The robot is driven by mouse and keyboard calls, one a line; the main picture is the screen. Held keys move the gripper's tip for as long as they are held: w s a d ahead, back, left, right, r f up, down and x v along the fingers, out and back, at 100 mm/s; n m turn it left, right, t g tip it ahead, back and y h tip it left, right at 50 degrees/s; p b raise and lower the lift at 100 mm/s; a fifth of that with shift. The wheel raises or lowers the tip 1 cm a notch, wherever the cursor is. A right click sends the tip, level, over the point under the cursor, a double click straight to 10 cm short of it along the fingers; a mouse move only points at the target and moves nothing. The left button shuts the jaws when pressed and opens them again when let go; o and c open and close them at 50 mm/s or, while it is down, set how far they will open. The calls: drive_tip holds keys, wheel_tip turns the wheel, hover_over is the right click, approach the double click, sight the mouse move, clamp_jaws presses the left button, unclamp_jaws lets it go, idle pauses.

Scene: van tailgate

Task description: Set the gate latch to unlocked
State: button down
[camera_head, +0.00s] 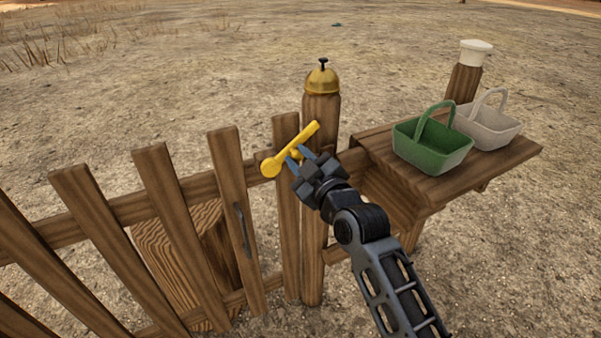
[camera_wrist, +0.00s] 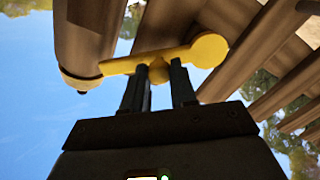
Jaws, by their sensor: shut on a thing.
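The yellow gate latch (camera_head: 304,137) is a bar with a round disc at one end, on the gate beside the post. In the head view it is tilted, with its disc end low at the left and its other end high at the right, towards the post. My gripper (camera_head: 297,156) is at the middle of the latch. In the wrist view the latch (camera_wrist: 205,50) lies across the tips of my gripper (camera_wrist: 159,75), and the fingers are shut on its middle hub. The fingers hide part of the latch.
The wooden gate (camera_head: 228,190) has a dark handle (camera_head: 241,229). A brass bell (camera_head: 322,78) sits on the gate post (camera_head: 321,110). A green basket (camera_head: 432,146) and a pale basket (camera_head: 489,124) stand on a wooden shelf (camera_head: 500,160) at the right. A stump (camera_head: 180,250) stands behind the gate.

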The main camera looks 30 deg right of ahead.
sight(268, 162)
drive_tip(key=n, duration=0.2)
drive_tip(key=a+r+n+b, duration=0.1)
drive_tip(key=shift+a+r+n, duration=0.15)
drive_tip(key=shift+a+n, duration=0.15)
drive_tip(key=shift+n, duration=0.1)
drive_tip(key=shift+a+r+n+p, duration=0.1)
drive_tip(key=shift+a+n+p, duration=0.65)
drive_tip(key=shift+n, duration=1.1)
drive_tip(key=shift+a+r+n+p, duration=0.1)
drive_tip(key=shift+a+n+p, duration=0.2)
drive_tip(key=shift+a+n, duration=1.15)
drive_tip(key=shift+a+r+n+p, duration=0.1)
drive_tip(key=shift+a+n+p, duration=0.45)
drive_tip(key=shift+n, duration=1.65)
drive_tip(key=shift+f, duration=0.1)
drive_tip(key=c, duration=0.9)
unclamp_jaws()
drive_tip(key=shift+s, duration=3.9)
